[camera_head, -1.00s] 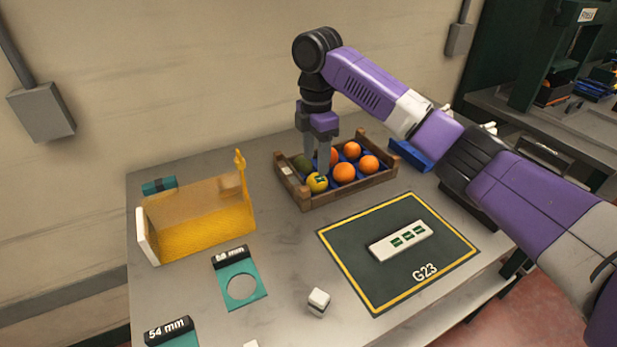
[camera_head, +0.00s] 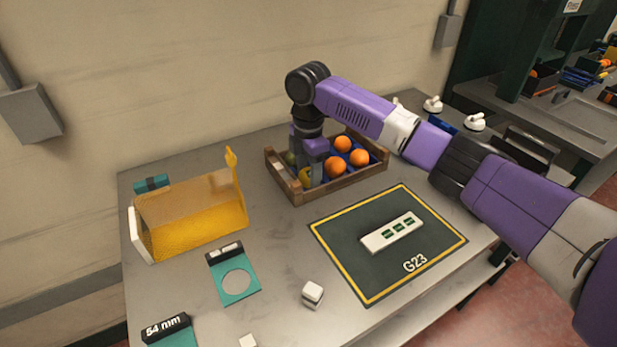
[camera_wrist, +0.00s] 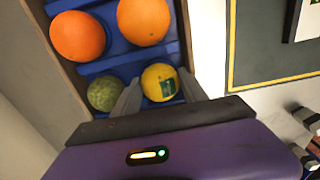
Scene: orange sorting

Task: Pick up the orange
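A wooden crate (camera_head: 342,188) with a blue insert holds several fruits. Oranges (camera_head: 335,167) sit in its middle and right part; two also show in the wrist view, at the upper left (camera_wrist: 77,36) and top centre (camera_wrist: 143,20). A yellow fruit (camera_wrist: 160,82) with a dark green label lies in the crate's near left corner, next to a mottled green fruit (camera_wrist: 103,94). My gripper (camera_head: 308,170) reaches down into the crate. In the wrist view its fingers (camera_wrist: 159,84) are apart, one on each side of the yellow fruit; firm contact is not visible.
A yellow translucent bin (camera_head: 190,222) stands left of the crate. A dark mat (camera_head: 345,260) marked G23 with a white labelled block (camera_head: 392,232) lies in front. A teal ring gauge (camera_head: 236,284) and a small white cube (camera_head: 313,293) lie on the table.

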